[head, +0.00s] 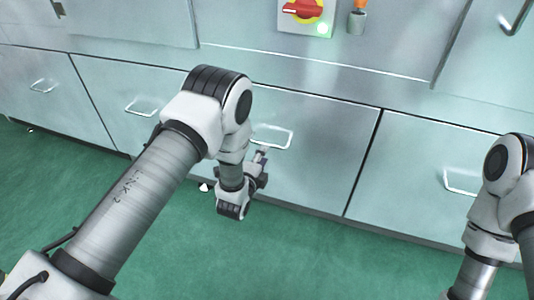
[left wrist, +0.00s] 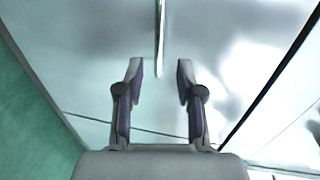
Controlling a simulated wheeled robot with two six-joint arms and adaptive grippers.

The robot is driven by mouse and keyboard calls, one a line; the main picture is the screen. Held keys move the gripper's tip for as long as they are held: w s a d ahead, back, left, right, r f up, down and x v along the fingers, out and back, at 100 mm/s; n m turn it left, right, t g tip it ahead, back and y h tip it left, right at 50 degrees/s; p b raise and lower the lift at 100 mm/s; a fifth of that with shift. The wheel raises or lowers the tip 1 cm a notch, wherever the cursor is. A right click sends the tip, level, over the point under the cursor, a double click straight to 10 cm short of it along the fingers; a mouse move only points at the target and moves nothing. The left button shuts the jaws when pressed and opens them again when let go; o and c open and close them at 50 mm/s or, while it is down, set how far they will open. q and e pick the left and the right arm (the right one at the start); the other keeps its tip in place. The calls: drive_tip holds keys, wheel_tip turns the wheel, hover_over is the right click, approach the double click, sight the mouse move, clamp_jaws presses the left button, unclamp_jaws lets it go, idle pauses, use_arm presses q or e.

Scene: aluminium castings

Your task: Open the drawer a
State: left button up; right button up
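A row of grey metal drawer fronts runs along the cabinet. My left gripper (head: 260,158) is in front of one drawer front (head: 320,150), just below its pale bar handle (head: 272,137). No label shows which drawer is a. In the left wrist view my left gripper (left wrist: 160,72) is open and empty, its two fingers apart. The handle (left wrist: 160,35) appears edge-on as a thin upright bar, lined up with the gap between the fingers. I cannot tell its exact depth. The drawer looks shut. My right gripper is out of view; only my right arm shows at the right.
Other handled drawers are at the left (head: 140,106) and right (head: 460,182). A red rotary switch on a yellow plate (head: 303,10) and an orange-topped lamp (head: 358,18) are above. The green floor (head: 290,255) in front looks clear.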

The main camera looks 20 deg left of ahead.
sight(269, 145)
use_arm(q)
drive_tip(key=w, duration=0.2)
drive_tip(key=w+f+b, duration=0.1)
drive_tip(key=w, duration=0.4)
drive_tip(key=shift+w+f, duration=0.2)
drive_tip(key=shift+f, duration=0.1)
clamp_jaws()
